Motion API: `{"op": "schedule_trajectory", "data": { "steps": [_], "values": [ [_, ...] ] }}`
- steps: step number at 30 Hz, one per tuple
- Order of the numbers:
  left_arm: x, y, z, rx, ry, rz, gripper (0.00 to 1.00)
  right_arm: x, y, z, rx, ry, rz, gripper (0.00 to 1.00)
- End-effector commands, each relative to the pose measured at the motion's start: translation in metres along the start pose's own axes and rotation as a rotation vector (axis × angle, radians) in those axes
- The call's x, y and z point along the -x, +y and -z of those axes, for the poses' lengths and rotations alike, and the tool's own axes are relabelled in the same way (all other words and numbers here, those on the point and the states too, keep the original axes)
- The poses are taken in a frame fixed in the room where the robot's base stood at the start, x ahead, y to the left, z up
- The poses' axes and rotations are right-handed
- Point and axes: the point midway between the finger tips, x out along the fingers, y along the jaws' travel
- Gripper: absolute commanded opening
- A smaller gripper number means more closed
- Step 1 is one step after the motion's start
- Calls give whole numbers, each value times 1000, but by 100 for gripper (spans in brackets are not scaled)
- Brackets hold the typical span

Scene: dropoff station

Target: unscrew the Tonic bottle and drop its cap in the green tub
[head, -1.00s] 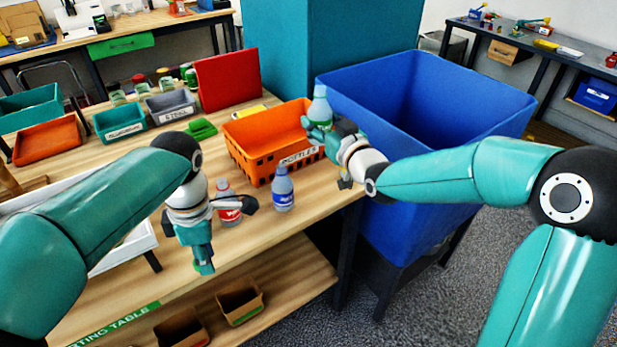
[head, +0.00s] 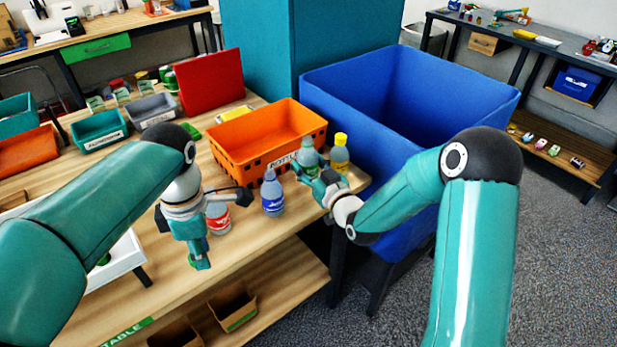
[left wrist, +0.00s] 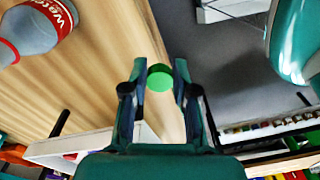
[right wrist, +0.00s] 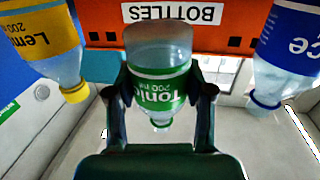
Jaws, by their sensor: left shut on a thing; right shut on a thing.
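My right gripper (head: 308,172) is shut on the Tonic bottle (head: 309,157), clear with a green label. It stands upright in front of the orange crate; whether it touches the table I cannot tell. In the right wrist view the Tonic bottle (right wrist: 160,75) sits between the fingers (right wrist: 160,95), with no cap seen on its neck. My left gripper (head: 198,262) is shut on a green cap (left wrist: 160,79), held near the table's front edge. A small flat green item (head: 191,132) lies behind my left arm, partly hidden; I cannot tell whether it is the green tub.
A yellow-capped Lemon bottle (head: 340,152) and a blue bottle (head: 272,192) flank the Tonic bottle. A red-labelled bottle (head: 218,218) is close beside my left gripper. The orange crate (head: 262,150) is behind, the big blue bin (head: 345,115) to the right, a white tray (head: 125,262) at left.

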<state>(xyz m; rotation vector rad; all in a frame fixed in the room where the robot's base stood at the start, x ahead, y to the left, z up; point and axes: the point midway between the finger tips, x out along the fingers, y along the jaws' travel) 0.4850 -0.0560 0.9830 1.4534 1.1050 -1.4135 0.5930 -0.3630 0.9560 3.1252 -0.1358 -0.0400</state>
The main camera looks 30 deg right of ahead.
Motion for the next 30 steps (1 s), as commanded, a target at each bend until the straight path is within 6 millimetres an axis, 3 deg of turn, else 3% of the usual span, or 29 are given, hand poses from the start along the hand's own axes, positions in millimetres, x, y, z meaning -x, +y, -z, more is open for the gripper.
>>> {"op": "schedule_trajectory", "data": {
  "steps": [12, 23, 24, 28, 30],
  "values": [
    [4, 0, 0, -1, 0, 0, 0, -1, 0, -43, -1, -2, -2, 0],
    [1, 0, 0, -1, 0, 0, 0, -1, 0, -47, 0, 1, -1, 0],
    [1, 0, 0, -1, 0, -1, 0, -1, 0, -47, 0, 1, -1, 54],
    [2, 0, 0, -1, 0, -1, 0, -1, 0, -46, 0, 1, -1, 75],
    [2, 0, 0, -1, 0, -1, 0, -1, 0, -46, 0, 1, -1, 77]
  ]
}}
